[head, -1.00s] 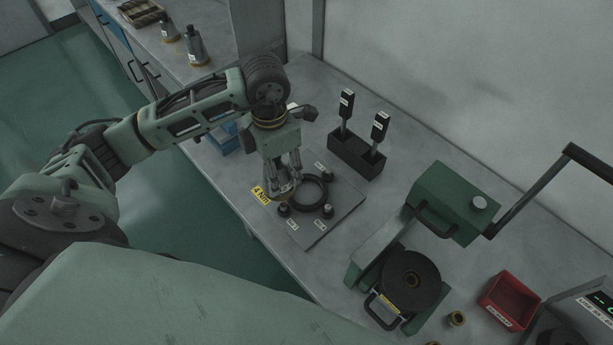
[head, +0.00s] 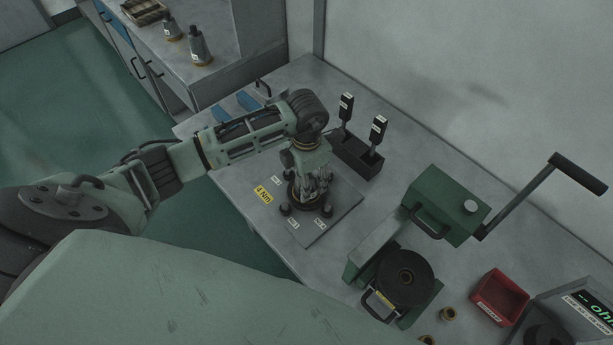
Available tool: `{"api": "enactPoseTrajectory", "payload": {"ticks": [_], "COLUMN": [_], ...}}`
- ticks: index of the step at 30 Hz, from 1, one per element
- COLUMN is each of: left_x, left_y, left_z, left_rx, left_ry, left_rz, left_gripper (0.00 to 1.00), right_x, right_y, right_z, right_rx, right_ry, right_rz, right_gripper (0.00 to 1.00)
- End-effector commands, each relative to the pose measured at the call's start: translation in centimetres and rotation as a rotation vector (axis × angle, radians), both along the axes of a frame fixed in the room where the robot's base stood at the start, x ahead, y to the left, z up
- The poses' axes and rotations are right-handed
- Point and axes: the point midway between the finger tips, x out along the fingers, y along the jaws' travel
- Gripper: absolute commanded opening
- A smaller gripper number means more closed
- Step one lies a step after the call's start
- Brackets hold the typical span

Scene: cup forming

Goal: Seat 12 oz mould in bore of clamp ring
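The clamp ring (head: 294,197) is a dark ring on a grey square plate (head: 335,222), with several black knobs around it. My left gripper (head: 312,193) points down over the ring, its fingers close around a grey metal piece that looks like the mould. The fingers hide most of that piece, and its lower end is at the ring's bore. I cannot tell how deep it sits or whether it touches the ring. My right gripper is not in view.
A black stand (head: 356,155) with two upright tools is just behind the plate. A green press (head: 405,280) with a long lever and a red bin (head: 499,296) are to the right. Two grey moulds (head: 199,47) stand on the back counter.

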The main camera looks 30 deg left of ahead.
Motion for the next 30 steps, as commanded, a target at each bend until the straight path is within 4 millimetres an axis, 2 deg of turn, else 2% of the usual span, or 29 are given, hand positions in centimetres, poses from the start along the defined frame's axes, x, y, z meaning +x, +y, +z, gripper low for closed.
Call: {"api": "enactPoseTrajectory", "payload": {"ticks": [6, 7, 12, 25, 30], "left_x": [0.1, 0.0, 0.0, 0.1, 0.2], "left_y": [0.0, 0.0, 0.0, 0.0, 0.0], "left_z": [-0.2, -0.2, -0.2, 0.4, 3.1], "left_rx": [-0.001, -0.001, 0.0, -0.001, 0.0], "left_ry": [-0.003, -0.001, 0.0, -0.002, -0.007], "left_rz": [0.0, 0.0, 0.0, 0.0, -0.001], "left_gripper": [0.0, 0.52, 0.66, 0.68, 0.68], "right_x": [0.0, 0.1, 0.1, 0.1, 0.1], "right_y": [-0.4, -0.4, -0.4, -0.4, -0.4], "right_z": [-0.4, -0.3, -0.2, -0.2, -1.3], "right_rx": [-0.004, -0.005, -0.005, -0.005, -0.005], "right_ry": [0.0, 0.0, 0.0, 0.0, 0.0], "right_rz": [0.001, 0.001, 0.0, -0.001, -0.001], "right_gripper": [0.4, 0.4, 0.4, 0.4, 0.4]}}
